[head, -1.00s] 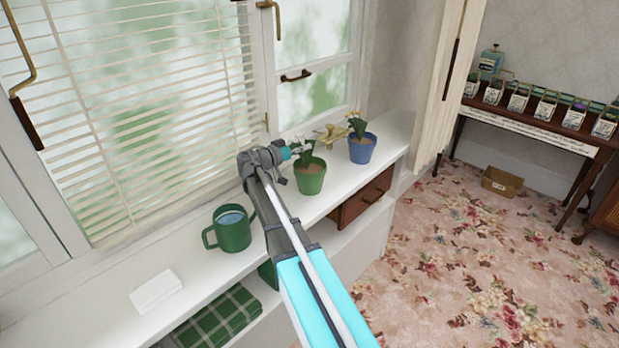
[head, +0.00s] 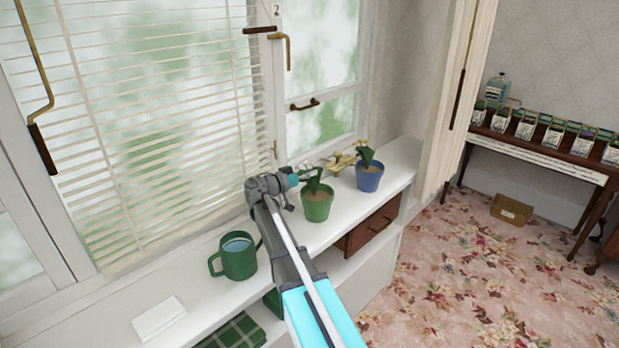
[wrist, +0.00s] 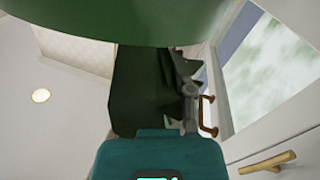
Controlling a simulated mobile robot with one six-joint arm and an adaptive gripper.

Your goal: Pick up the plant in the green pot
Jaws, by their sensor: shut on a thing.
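The plant in the green pot (head: 317,206) appears upright at the windowsill, with brown soil and a leafy stem. I cannot tell whether its base is touching the sill. My gripper (head: 308,176) reaches in from the left, above the pot's rim, and is shut on the plant at its leaves and stem. In the wrist view the green pot (wrist: 180,20) fills the top edge and dark green leaves (wrist: 135,90) hang by a grey finger of my gripper. The exact contact is hidden among the leaves.
A blue pot (head: 369,180) with a flowering plant stands close on the right. A gold ornament (head: 340,161) sits behind.

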